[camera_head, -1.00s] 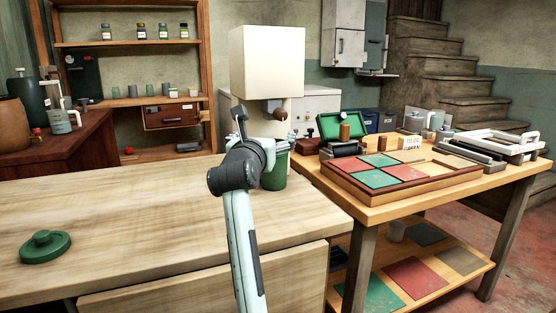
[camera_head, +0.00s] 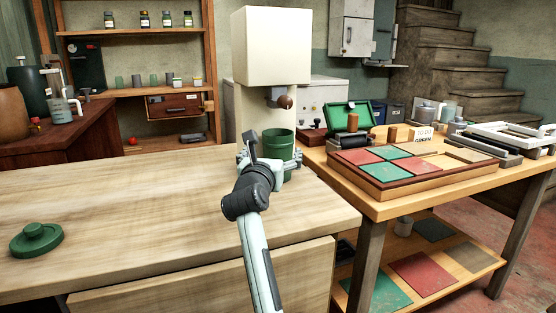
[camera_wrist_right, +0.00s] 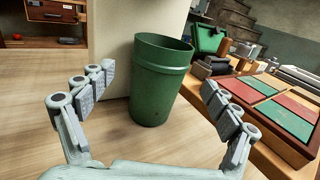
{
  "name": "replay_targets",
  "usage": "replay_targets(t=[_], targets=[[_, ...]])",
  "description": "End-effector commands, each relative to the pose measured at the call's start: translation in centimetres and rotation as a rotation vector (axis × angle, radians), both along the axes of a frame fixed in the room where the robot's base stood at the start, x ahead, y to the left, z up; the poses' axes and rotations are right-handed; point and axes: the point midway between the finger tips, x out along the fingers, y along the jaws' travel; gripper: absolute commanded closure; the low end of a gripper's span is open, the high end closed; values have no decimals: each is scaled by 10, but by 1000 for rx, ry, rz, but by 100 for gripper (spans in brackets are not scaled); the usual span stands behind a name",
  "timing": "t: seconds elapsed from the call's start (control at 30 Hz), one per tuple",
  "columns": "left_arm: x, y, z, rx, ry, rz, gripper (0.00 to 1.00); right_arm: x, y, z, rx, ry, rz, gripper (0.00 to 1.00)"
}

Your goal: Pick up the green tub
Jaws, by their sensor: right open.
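The green tub (camera_head: 279,146) stands upright and open-topped on the wooden bench, in front of the cream machine. In the right wrist view the tub (camera_wrist_right: 160,80) stands just beyond and between the fingers. My right gripper (camera_head: 270,160) is open, its fingers spread to either side of the tub's near side; the wrist view (camera_wrist_right: 157,85) shows a gap on each side. The arm and wrist hide the tub's lower part in the head view. A green lid (camera_head: 36,239) with a knob lies on the bench at left. My left gripper is not in view.
The cream machine (camera_head: 270,48) rises close behind the tub. At right, a lower table (camera_head: 388,208) bears a tray of coloured tiles (camera_head: 372,178) and an open green case (camera_head: 347,118). The bench top (camera_head: 130,215) between lid and tub is clear.

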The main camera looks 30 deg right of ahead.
Motion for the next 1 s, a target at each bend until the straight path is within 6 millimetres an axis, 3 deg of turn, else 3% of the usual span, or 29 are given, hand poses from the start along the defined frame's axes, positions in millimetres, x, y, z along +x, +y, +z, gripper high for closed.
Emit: replay_targets(t=[0.43, 0.73, 1.0], targets=[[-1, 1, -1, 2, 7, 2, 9, 41, -40, 1, -1, 0, -1, 11], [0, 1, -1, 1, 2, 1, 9, 45, -44, 0, 1, -1, 0, 11], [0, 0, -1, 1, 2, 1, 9, 44, -44, 0, 1, 0, 0, 42]])
